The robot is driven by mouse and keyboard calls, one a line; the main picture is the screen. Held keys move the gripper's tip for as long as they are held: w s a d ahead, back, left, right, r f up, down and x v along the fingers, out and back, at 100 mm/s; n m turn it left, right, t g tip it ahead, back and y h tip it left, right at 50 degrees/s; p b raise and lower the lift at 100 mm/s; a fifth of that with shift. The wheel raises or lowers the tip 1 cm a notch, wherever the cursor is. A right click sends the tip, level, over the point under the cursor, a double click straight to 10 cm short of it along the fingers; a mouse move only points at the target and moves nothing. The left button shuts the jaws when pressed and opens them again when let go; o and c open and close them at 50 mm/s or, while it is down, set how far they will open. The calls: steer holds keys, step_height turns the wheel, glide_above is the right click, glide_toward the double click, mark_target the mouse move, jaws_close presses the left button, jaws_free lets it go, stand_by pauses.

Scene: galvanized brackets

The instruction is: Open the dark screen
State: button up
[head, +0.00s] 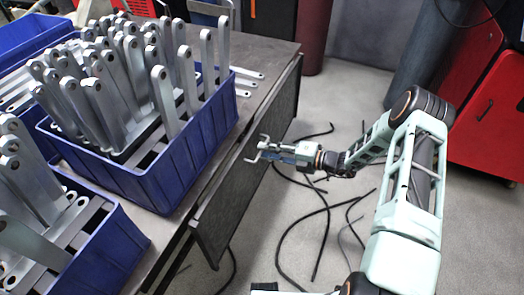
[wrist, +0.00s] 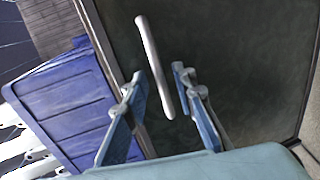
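The dark screen (head: 232,190) is a flat dark panel hanging along the side of the workbench; it also fills much of the wrist view (wrist: 240,60). A slim pale bar handle (wrist: 149,45) stands on its face. My gripper (head: 262,149) is at the screen, level with its upper middle. In the wrist view my gripper (wrist: 158,76) is open, with one finger to each side of the handle's lower part. Both fingers look apart from the bar. The exact depth between fingertips and screen cannot be told.
Blue crates (head: 165,180) of galvanized brackets (head: 165,95) stand on the bench (head: 270,52) beside the screen. Black cables (head: 325,225) lie on the floor below my arm. A red cabinet (head: 490,125) stands at right. The grey floor between is otherwise open.

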steer(key=shift+x, duration=1.05)
jaws_close()
